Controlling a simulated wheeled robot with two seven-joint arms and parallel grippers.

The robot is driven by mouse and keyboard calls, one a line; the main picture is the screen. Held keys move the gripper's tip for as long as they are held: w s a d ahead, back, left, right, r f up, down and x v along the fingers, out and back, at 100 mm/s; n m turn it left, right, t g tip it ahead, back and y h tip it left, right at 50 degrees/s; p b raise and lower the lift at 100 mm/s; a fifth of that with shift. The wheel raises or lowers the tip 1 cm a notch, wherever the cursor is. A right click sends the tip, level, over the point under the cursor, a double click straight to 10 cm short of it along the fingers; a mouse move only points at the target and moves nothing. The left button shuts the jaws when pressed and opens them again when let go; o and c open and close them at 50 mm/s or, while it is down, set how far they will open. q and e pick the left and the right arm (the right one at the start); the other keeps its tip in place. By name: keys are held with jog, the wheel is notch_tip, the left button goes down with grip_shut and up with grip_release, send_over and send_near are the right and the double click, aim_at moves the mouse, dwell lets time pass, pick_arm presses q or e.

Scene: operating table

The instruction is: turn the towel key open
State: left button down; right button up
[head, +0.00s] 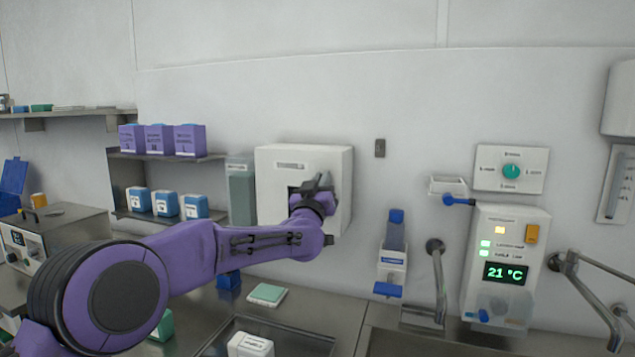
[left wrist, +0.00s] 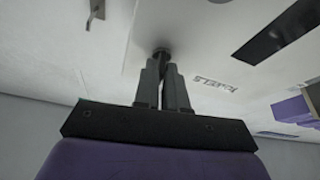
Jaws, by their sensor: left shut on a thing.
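The towel dispenser (head: 270,200) is a white box on the wall in the middle of the head view. Its white front (left wrist: 195,30) fills much of the left wrist view, with its printed label seen upside down. My left gripper (head: 318,186) is at the right part of the dispenser's front. In the left wrist view my left gripper (left wrist: 162,72) has its two fingers shut on a small dark key (left wrist: 161,51) at the dispenser's front. The fingers hide most of the key, so I cannot tell how far it is turned. My right gripper is not in view.
Shelves with purple boxes (head: 159,140) and blue-white boxes (head: 166,204) are left of the dispenser. A blue-and-white wall dispenser (head: 393,262) and a control panel (head: 506,235) reading 21 °C are to the right. A metal sink (head: 310,338) lies below.

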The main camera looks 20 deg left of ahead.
pick_arm(q)
jog(key=shift+a+r+n+g+y+p, duration=0.1)
jog(key=shift+n+g+y+p, duration=0.85)
jog(key=shift+n, duration=2.25)
jog(key=shift+d+n+g+y+p, duration=0.1)
jog(key=shift+n+g+y+p, duration=0.85)
jog(key=shift+n, duration=2.25)
jog(key=shift+a+r+n+g+y+p, duration=0.1)
jog(key=shift+n+g+y+p, duration=0.85)
jog(key=shift+n, duration=2.25)
jog(key=c, duration=1.4)
grip_release()
jog(key=shift+o, duration=0.6)
jog(key=shift+f, duration=0.15)
jog(key=shift+s, duration=0.1)
jog(key=b+v, duration=0.4)
jog(key=v, duration=0.6)
jog(key=shift+s+b, duration=0.2)
jog(key=shift+b, duration=0.2)
